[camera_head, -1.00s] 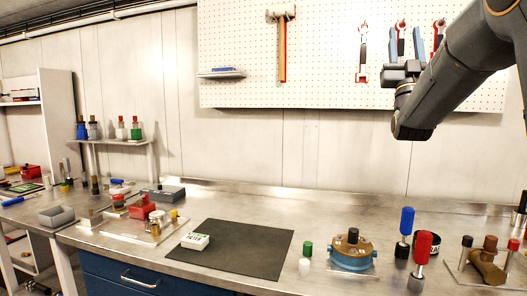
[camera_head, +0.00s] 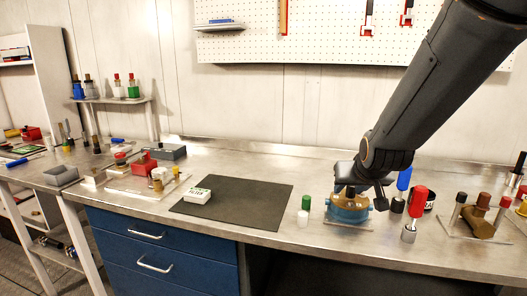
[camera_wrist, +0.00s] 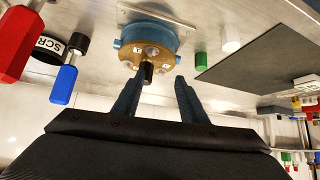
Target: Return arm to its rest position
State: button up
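My gripper (camera_wrist: 155,92) is open in the wrist view, its two dark fingers apart with nothing gripped. The black knob (camera_wrist: 146,72) of the round blue-and-brass device (camera_wrist: 150,36) shows at the gap between the fingertips, closer to the left finger. I cannot tell whether the fingertips reach down beside the knob. In the head view my arm slants down from the upper right. My gripper (camera_head: 362,190) is just over the device (camera_head: 348,210) and partly hides its top.
Close by stand a blue-handled tool (camera_head: 402,185), a red-handled tool (camera_head: 415,212), a black container (camera_head: 428,198), a green-capped vial (camera_head: 305,203) and a rack with brown parts (camera_head: 480,222). A dark mat (camera_head: 245,205) with a white box (camera_head: 198,196) lies left. The air above is free.

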jog(key=s+f+g, duration=0.1)
jog(key=s+f, duration=0.1)
jog(key=s, duration=0.1)
jog(key=s+a+f+g, duration=0.1)
jog(key=s+f, duration=0.1)
jog(key=s, duration=0.1)
jog(key=s+a+f+g, duration=0.1)
jog(key=s+f, duration=0.1)
jog(key=s, duration=0.1)
jog(key=shift+s+a+f+g, duration=0.2)
jog(key=shift+s+f+g, duration=0.05)
jog(key=shift+s+g, duration=0.1)
jog(key=s+a+f+g+b, duration=0.1)
jog(key=s+f+g+b, duration=0.1)
jog(key=s+f, duration=0.2)
jog(key=s+a+f+n+g+b, duration=0.1)
jog(key=s+f+g+b, duration=0.2)
jog(key=s, duration=0.7)
notch_tip(320, 180, down, 2)
jog(key=shift+s+y, duration=0.3)
jog(key=shift+a, duration=0.15)
